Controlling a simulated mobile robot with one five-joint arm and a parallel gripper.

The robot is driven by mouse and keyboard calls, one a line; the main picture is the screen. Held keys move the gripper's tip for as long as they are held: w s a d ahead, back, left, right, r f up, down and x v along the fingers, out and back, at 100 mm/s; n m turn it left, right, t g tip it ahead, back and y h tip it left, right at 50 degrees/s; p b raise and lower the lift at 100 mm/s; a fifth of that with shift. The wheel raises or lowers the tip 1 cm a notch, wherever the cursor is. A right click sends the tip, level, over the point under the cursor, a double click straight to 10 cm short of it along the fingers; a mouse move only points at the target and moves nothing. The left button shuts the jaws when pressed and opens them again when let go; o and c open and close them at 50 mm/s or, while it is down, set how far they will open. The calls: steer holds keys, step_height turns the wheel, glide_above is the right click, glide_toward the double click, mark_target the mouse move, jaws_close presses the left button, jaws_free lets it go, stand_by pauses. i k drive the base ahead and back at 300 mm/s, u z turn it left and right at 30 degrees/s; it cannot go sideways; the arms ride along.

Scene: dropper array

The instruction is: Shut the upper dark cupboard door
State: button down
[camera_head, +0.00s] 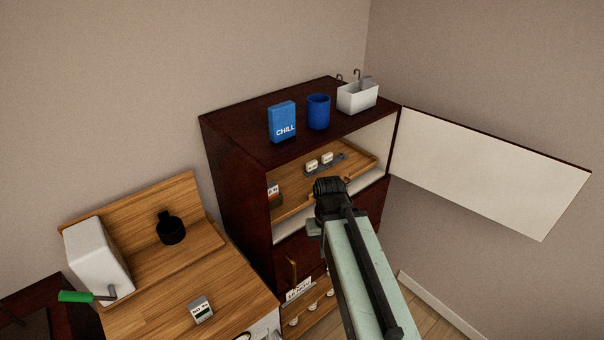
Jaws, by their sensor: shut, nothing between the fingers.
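The upper dark cupboard door (490,172) stands wide open to the right of the dark cupboard (230,185). Its pale inner face shows, with a thin dark edge along the top. It is hinged at the cupboard's right front edge. The open upper compartment holds a wooden tray (352,157) with small pale items on a dark strip. My gripper (329,186) is in front of this compartment, left of the door and apart from it. It is shut and empty. My arm hides part of the cupboard's lower front.
On the cupboard top stand a blue CHILL box (282,121), a blue cup (318,111) and a white basin (358,96). A wooden counter (160,290) at the left carries a white dispenser (97,255) with a green handle. Free floor (415,315) lies at the right.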

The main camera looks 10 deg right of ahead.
mark_target(526, 191)
steer(key=u, duration=1)
steer(key=k, duration=0.85)
steer(key=z, duration=0.7)
steer(key=i, duration=1.05)
steer(key=z, duration=0.4)
